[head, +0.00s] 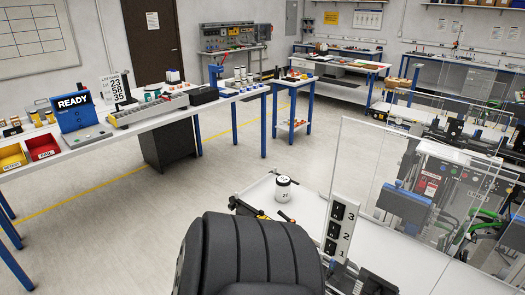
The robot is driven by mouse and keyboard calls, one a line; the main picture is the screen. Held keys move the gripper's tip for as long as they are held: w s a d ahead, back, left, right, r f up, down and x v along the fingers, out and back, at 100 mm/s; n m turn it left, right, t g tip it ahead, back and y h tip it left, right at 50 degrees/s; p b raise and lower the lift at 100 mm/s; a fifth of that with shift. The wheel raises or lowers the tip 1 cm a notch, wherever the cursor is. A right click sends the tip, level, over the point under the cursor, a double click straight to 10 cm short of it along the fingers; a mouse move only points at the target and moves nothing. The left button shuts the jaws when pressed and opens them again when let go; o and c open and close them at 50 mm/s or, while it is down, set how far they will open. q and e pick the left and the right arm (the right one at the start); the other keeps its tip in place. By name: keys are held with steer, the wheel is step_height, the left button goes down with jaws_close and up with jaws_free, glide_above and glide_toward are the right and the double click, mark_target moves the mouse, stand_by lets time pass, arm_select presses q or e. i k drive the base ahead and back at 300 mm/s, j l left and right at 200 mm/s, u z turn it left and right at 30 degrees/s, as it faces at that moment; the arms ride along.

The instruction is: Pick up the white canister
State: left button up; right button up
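The white canister (282,191) stands upright on a white table top (318,205), near its far left corner. It has a dark lid and dark print on its side. A big black ribbed arm part of mine fills the bottom middle of the head view. The rest of this gripper is hidden by the arm. My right gripper does not show.
A white panel numbered 3, 2, 1 (340,229) stands right of the canister. Clear upright panes (375,165) and machinery rise beyond it. A long bench (150,122) with bins and a READY sign (73,110) is at left.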

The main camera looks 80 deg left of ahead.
mark_target(283, 182)
steer(key=k+j+u, duration=0.1)
steer(key=u, duration=0.4)
steer(key=k+j+u, duration=0.1)
steer(key=u, duration=0.4)
steer(key=j+u, duration=0.3)
steer(key=u, duration=0.2)
steer(key=k+j+u, duration=0.1)
steer(key=u, duration=0.3)
steer(key=j+u, duration=0.15)
steer(key=u, duration=0.25)
steer(key=i+l, duration=0.1)
steer(key=l, duration=0.2)
steer(key=i+l, duration=0.15)
steer(key=l, duration=0.15)
